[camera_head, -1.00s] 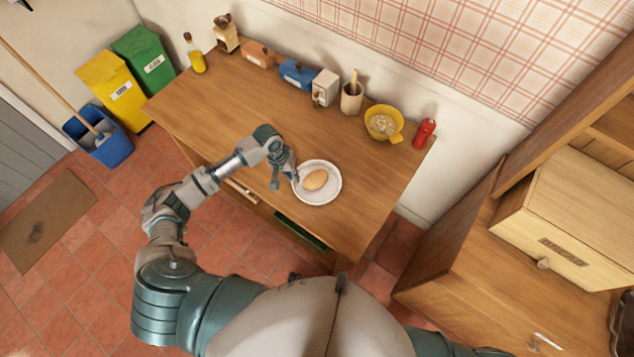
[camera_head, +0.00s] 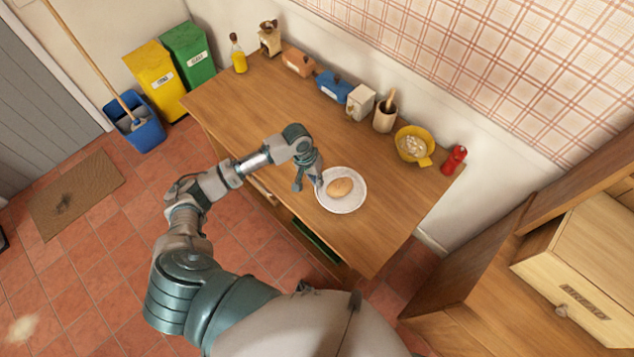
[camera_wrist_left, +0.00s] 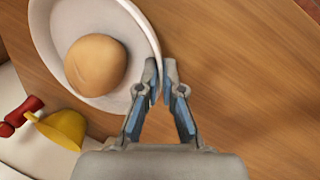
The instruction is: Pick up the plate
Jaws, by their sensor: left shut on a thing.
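A white plate (camera_head: 343,205) with a brown bread roll (camera_head: 340,188) on it is at the front part of the wooden table. My left gripper (camera_head: 317,183) is at the plate's left rim in the head view. In the left wrist view the two fingertips (camera_wrist_left: 162,82) are closed around the rim of the plate (camera_wrist_left: 48,45), one on each side of it. The roll (camera_wrist_left: 95,65) sits inside the plate, clear of the fingers. I cannot tell whether the plate touches the table. My right gripper is in neither view.
Along the table's (camera_head: 250,115) back edge stand an oil bottle (camera_head: 238,58), a grinder, several boxes, a utensil pot (camera_head: 384,118), a yellow bowl (camera_head: 413,146) and a red shaker (camera_head: 454,159). The table's left half is clear.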

